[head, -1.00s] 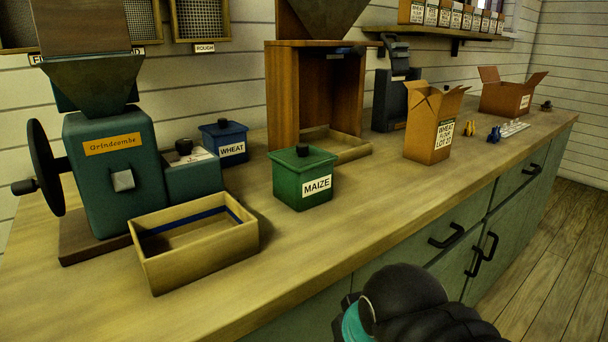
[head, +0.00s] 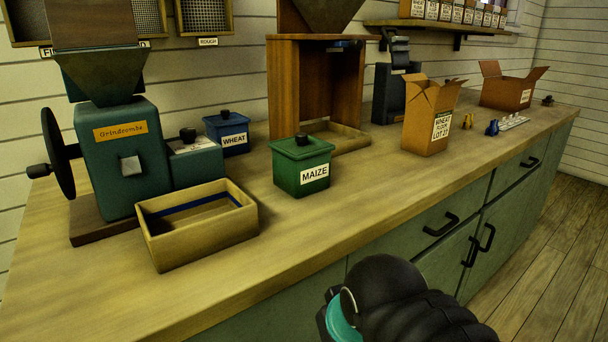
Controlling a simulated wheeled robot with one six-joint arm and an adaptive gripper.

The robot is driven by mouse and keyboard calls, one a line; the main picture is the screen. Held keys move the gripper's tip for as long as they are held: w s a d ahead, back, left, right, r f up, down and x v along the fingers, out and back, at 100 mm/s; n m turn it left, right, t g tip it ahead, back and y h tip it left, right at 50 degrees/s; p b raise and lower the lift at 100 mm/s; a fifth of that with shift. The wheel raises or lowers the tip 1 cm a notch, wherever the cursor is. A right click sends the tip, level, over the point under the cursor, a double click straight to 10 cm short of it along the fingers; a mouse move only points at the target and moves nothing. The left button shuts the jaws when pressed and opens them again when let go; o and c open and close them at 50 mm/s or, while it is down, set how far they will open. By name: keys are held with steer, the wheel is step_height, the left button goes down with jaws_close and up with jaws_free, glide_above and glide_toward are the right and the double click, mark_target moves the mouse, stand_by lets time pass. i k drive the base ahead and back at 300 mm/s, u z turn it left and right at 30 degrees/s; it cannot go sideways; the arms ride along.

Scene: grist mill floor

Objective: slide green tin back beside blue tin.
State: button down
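The green tin (head: 292,172), labelled MAIZE, stands upright on the wooden counter with its lid and black knob on. The blue tin (head: 228,134), labelled WHEAT, stands farther back and to the left, near the wall, with a gap of bare counter between the two. The blue tin's lower left is partly hidden by the teal block beside the mill. Part of my arm shows at the bottom, in front of the counter, but my gripper's fingers are not visible.
A wooden tray (head: 205,250) and the Grindcombe mill (head: 121,175) stand left of the green tin. A wooden hopper cabinet (head: 287,95) stands behind it. An open carton (head: 425,132) is to the right. The counter in front of the green tin is clear.

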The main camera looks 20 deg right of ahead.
mark_target(300, 179)
steer(key=u, duration=0.45)
steer(key=k, duration=1.1)
steer(key=z, duration=0.4)
